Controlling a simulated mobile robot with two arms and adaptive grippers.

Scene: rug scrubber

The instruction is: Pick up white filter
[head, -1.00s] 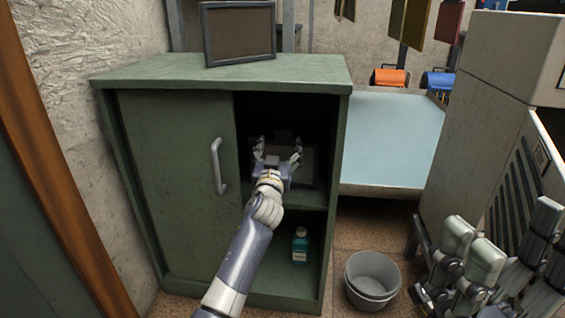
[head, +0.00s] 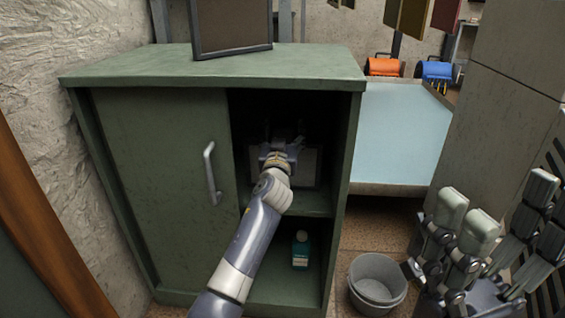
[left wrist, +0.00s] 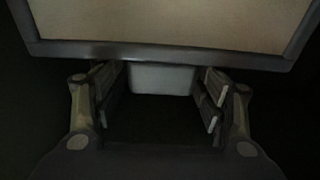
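The white filter (head: 308,165) is a pale panel in a grey frame, standing on the upper shelf inside the open right half of the green cabinet. My arm partly hides it. In the left wrist view the filter (left wrist: 180,20) fills the top, looking beige in the dim light, with a pale tab (left wrist: 162,79) below its frame. My left gripper (head: 283,138) is inside the cabinet at the filter. In the wrist view its fingers (left wrist: 160,95) are apart, one on each side of the tab, with gaps visible. My right gripper (head: 505,222) is open and empty at lower right.
The green cabinet (head: 150,170) has its sliding door over the left half. A dark framed panel (head: 232,25) stands on top. A grey bucket (head: 377,280) stands on the floor beside a pale blue table (head: 400,130).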

